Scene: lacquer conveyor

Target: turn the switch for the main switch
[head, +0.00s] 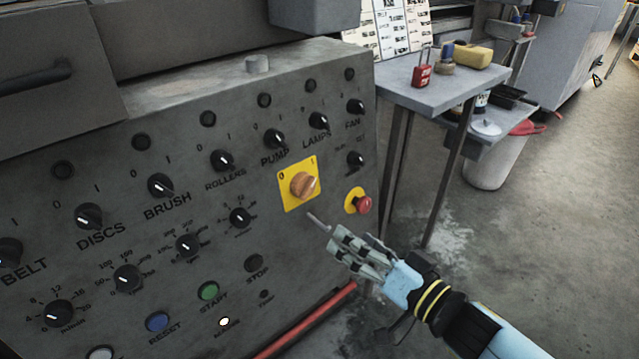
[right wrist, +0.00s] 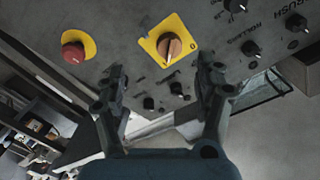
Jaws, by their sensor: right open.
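The main switch is an orange rotary knob (head: 304,185) on a yellow plate (head: 285,199) marked 0 and I, on the grey control panel. My right gripper (head: 322,232) is below and slightly right of the knob in the head view, apart from it. In the right wrist view the knob (right wrist: 170,46) lies ahead, between and beyond the two open fingers (right wrist: 163,82). The fingers hold nothing. My left gripper is not in view.
A red emergency button (head: 363,205) sits right of the switch. Black knobs such as PUMP (head: 274,139) surround it. A red bar (head: 305,322) runs below the panel.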

